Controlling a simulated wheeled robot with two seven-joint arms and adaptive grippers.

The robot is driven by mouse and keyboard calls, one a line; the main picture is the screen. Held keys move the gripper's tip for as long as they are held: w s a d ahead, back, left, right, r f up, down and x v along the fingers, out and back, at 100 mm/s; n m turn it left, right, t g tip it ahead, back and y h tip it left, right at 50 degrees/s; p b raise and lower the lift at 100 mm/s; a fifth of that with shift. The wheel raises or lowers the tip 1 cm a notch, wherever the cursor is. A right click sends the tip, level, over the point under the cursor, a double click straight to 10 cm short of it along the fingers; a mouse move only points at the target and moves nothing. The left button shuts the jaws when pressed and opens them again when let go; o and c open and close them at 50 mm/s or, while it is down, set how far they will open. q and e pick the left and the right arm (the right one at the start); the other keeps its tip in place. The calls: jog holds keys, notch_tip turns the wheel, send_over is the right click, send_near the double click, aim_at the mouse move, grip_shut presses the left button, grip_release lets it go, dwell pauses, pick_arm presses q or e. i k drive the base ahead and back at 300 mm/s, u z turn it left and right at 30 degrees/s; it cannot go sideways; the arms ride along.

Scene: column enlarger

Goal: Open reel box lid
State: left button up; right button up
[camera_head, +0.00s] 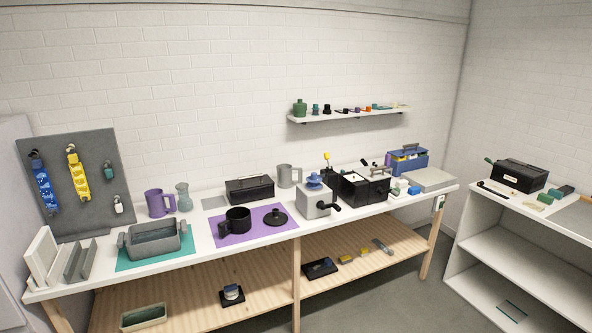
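I cannot tell for certain which box is the reel box. A long black box (250,189) with a lid that looks shut stands at the back of the long white table, behind the purple mat. Another black box (519,176) stands on the right-hand counter; its top also looks shut. Black box-like units (363,190) stand right of the grey crank device. A blue box (408,160) with a grey handle and coloured contents stands farther right. Neither of my grippers is in view.
The white table (205,232) is crowded. A grey tub (152,240) sits on a green mat at left; a black mug (237,221) and a black lid (275,217) sit on the purple mat (255,235). A wall shelf (345,114) holds small items. Grey floor (420,300) is open between the furniture.

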aim_at(249, 183)
jog(key=u, duration=0.4)
jog(key=i, duration=2.05)
jog(key=u, duration=0.4)
